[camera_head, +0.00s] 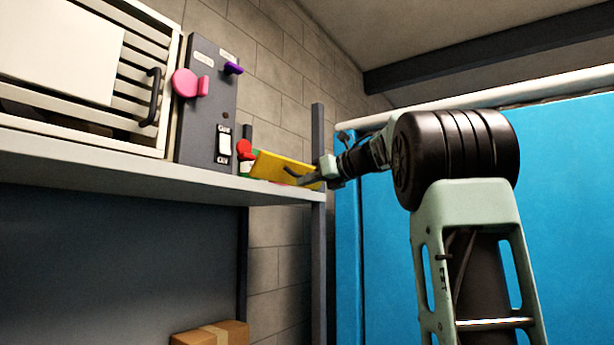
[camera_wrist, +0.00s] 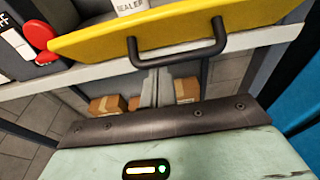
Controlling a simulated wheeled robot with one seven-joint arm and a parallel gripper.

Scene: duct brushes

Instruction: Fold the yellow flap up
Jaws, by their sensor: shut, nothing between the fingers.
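The yellow flap (camera_head: 283,167) is at the right end of the shelf, tilted, with its far end close to my gripper. In the wrist view the yellow flap (camera_wrist: 100,40) spans the top, with a dark bar handle (camera_wrist: 180,52) on its face. My gripper (camera_head: 318,173) is at the right end of the flap, by the handle; contact cannot be told. It is shut, with nothing seen held.
The shelf (camera_head: 140,168) carries a grey panel (camera_head: 205,115) with a pink knob, a purple lever and a switch. A red knob (camera_head: 244,150) is beside the flap. A dark post (camera_head: 318,240) stands at the shelf end. Cardboard boxes (camera_wrist: 107,105) are below. A blue panel (camera_head: 570,150) is right.

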